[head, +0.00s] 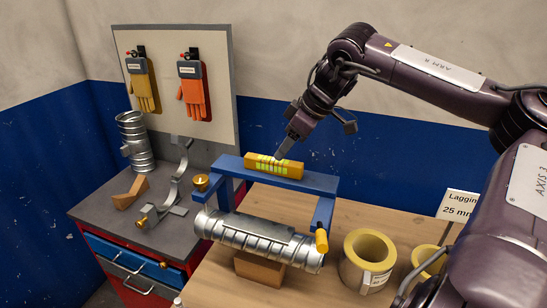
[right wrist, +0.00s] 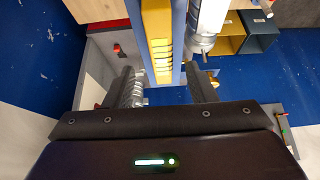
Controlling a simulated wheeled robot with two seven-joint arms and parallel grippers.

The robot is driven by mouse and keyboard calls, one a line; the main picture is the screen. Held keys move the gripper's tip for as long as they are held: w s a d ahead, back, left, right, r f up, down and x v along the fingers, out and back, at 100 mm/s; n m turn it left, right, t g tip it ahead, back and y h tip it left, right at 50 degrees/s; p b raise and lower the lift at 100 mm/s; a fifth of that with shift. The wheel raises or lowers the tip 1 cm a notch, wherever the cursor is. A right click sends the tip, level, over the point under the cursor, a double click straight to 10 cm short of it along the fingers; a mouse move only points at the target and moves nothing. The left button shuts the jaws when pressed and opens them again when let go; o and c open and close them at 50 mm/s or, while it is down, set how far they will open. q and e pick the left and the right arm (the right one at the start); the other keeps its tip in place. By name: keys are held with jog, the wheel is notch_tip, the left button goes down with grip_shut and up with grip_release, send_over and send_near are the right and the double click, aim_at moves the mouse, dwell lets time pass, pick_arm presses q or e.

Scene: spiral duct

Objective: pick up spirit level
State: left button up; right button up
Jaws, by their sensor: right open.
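The spirit level (head: 272,166) is a yellow bar with bright green-yellow marks. It lies on the top beam of a blue frame (head: 325,184). My right gripper (head: 281,152) is at the level's upper edge, pointing down at its middle; I cannot tell whether it touches. In the right wrist view my right gripper (right wrist: 164,84) has its two dark fingers apart, with the end of the yellow level (right wrist: 156,32) showing beyond and between them. My left gripper is in neither view.
A silver spiral duct (head: 260,238) lies under the blue frame on a wooden block (head: 258,268). Yellow lagging rings (head: 367,258) stand on the wooden table at right. A grey-topped red cabinet (head: 140,212) stands at left, below a board with gloves (head: 192,90).

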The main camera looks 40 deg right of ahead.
aim_at(273, 159)
jog(key=shift+w+a+f+p, duration=0.2)
jog(key=shift+a+f+p, duration=0.45)
jog(key=shift+f+p, duration=0.1)
jog(key=shift+w+d+f+p, duration=0.1)
jog(key=shift+w+f+p, duration=0.65)
jog(key=shift+f, duration=0.2)
jog(key=shift+w+f, duration=0.5)
jog(key=shift+f, duration=0.3)
jog(key=shift+a+f, duration=0.15)
jog(key=shift+a, duration=0.2)
jog(key=shift+d, duration=0.1)
jog(key=shift+c, duration=1)
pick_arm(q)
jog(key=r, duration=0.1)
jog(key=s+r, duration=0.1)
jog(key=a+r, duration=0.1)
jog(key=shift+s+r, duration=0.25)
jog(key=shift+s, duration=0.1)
pick_arm(e)
grip_shut()
